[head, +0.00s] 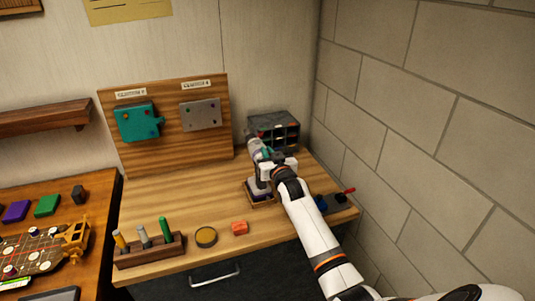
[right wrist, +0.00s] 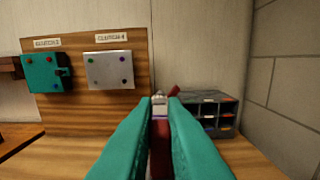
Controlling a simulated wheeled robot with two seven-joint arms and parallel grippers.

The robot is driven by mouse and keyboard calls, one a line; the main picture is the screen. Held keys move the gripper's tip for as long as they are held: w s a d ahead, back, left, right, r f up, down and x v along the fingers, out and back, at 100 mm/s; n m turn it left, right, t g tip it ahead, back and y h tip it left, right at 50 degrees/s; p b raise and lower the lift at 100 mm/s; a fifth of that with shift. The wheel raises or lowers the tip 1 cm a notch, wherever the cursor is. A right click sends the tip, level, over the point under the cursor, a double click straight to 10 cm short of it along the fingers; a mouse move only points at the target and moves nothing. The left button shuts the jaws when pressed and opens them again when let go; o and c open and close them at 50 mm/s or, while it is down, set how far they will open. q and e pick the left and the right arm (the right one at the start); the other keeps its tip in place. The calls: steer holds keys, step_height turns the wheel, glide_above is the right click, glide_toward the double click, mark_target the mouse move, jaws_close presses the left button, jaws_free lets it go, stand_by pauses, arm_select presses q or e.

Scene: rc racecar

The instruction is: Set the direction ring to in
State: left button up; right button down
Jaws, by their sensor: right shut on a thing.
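A power driver (head: 254,148), grey and pale with a dark tip, stands on a small wooden stand (head: 262,202) on the workbench. My right gripper (head: 268,156) is at the driver's upper part, shut on it. In the right wrist view, its two teal fingers close around a dark red part (right wrist: 160,148) with a light grey piece (right wrist: 159,104) beyond it. The fingers and arm hide much of the driver. I cannot make out the direction ring or its setting. My left gripper is out of view.
A small-parts cabinet (head: 272,121) stands behind the driver. A wooden board with a teal plate (head: 137,121) and a grey plate (head: 201,114) stands at the back left. A tool rack (head: 150,251), round tin (head: 206,237) and orange block (head: 240,228) lie along the front. The brick wall bounds the right.

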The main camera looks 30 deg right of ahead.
steer(key=shift+s+d+f+m+b, duration=0.15)
steer(key=shift+d+m, duration=0.25)
steer(key=shift+m, duration=0.5)
steer(key=shift+s+d+f+m+b, duration=0.15)
steer(key=shift+d+m, duration=0.25)
steer(key=shift+m, duration=0.5)
steer(key=shift+d+f+m+b, duration=0.15)
steer(key=shift+d+m, duration=0.25)
steer(key=shift+m, duration=0.5)
steer(key=shift+r, duration=0.1)
steer(key=c, duration=1.5)
jaws_free()
steer(key=shift+s, duration=0.1)
steer(key=b+v, duration=0.2)
steer(key=v, duration=0.9)
steer(key=shift+s+b, duration=0.3)
steer(key=shift+s, duration=0.1)
steer(key=shift+a, duration=0.1)
